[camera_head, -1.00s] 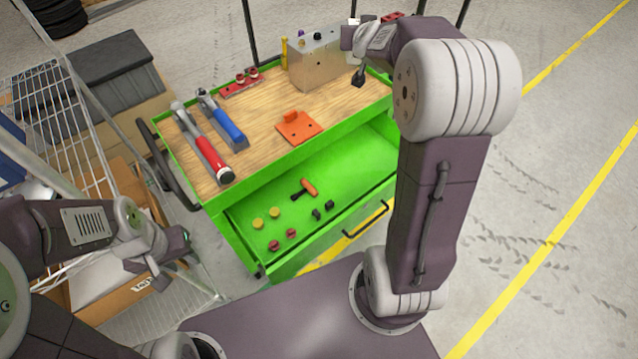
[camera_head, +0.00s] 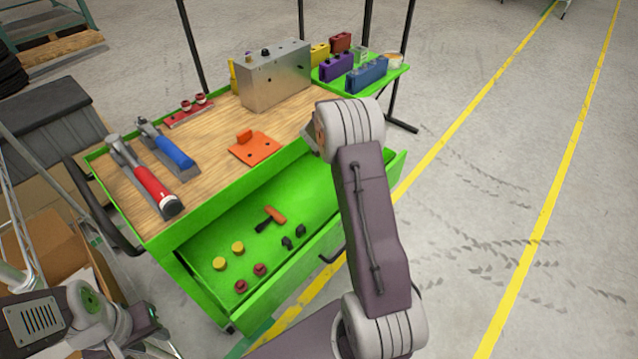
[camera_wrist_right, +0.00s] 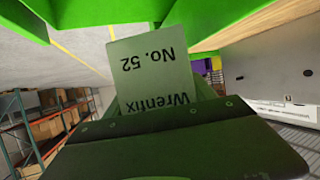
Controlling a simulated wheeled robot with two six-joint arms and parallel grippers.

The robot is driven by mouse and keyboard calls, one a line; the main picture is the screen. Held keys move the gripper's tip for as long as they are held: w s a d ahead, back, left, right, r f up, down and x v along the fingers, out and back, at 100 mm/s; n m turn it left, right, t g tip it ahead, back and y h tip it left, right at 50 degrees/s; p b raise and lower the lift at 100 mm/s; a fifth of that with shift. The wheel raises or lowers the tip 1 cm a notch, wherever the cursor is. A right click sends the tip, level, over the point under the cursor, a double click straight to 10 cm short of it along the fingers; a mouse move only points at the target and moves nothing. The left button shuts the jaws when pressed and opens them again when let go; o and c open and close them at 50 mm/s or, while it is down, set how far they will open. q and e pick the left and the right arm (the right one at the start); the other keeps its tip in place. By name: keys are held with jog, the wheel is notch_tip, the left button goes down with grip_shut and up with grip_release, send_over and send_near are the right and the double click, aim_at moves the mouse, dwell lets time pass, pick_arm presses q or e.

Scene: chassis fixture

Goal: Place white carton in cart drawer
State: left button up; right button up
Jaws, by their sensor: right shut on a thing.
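The carton (camera_wrist_right: 158,75) shows in the right wrist view, tinted green in the shade, with the upside-down print "No. 52" and "Wrenfix". My right gripper (camera_wrist_right: 165,112) is shut on it. In the head view my right arm hides both gripper and carton near the cart's right side. The green cart drawer (camera_head: 315,208) is pulled open below the wooden top. Its visible floor holds small parts at the left and middle; the right part is bare where my arm does not cover it. My left gripper (camera_head: 145,338) is low at the left, away from the cart; its jaws are unclear.
On the cart top are a red-handled tool (camera_head: 150,185), a blue-handled tool (camera_head: 170,150), an orange plate (camera_head: 255,148) and a metal box (camera_head: 275,78). A green side tray (camera_head: 330,84) holds coloured blocks. A wire rack stands left.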

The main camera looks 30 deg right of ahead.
notch_tip(320, 180, down, 22)
jog(key=b, duration=0.7)
jog(key=shift+f, duration=0.1)
jog(key=shift+w+f, duration=0.1)
jog(key=o, duration=1.8)
jog(key=shift+f, duration=0.1)
